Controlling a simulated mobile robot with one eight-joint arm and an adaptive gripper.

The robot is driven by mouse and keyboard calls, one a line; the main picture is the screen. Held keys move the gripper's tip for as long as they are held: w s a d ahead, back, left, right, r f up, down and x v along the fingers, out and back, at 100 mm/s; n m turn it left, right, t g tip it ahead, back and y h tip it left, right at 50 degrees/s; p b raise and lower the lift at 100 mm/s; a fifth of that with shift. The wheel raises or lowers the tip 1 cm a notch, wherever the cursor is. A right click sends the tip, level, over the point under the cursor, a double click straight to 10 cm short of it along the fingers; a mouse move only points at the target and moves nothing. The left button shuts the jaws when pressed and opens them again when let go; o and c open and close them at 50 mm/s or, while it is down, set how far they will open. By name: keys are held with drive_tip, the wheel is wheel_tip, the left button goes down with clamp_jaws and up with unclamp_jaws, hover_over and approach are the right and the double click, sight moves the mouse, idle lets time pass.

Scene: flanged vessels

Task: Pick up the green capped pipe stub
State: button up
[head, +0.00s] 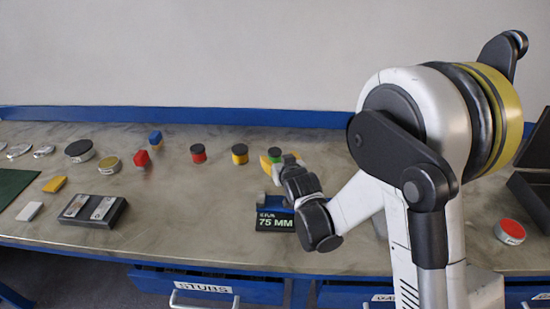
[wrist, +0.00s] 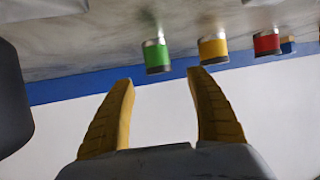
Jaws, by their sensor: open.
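The green capped pipe stub (head: 275,151) stands upright on the bench, with a dark cap on top. My gripper partly hides its lower part in the head view. In the wrist view, which is upside down, the whole green stub (wrist: 157,56) shows just beyond the fingertips, nearer the left finger. My gripper (head: 277,161) is open, and its two yellow fingers (wrist: 161,77) have nothing between them. I cannot tell the exact gap between the fingers and the stub.
A yellow stub (head: 240,154) and a red stub (head: 198,154) stand left of the green one. A blue gauge block marked 75 MM (head: 272,222) sits in front, near my arm. A red-topped disc (head: 510,231) and a dark case (head: 530,195) lie at right.

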sight(275, 152)
drive_tip(key=b+x, duration=0.2)
drive_tip(key=x, duration=0.4)
drive_tip(key=shift+w+d, duration=0.1)
drive_tip(key=shift+d, duration=0.05)
drive_tip(key=shift+w+b, duration=0.3)
clamp_jaws()
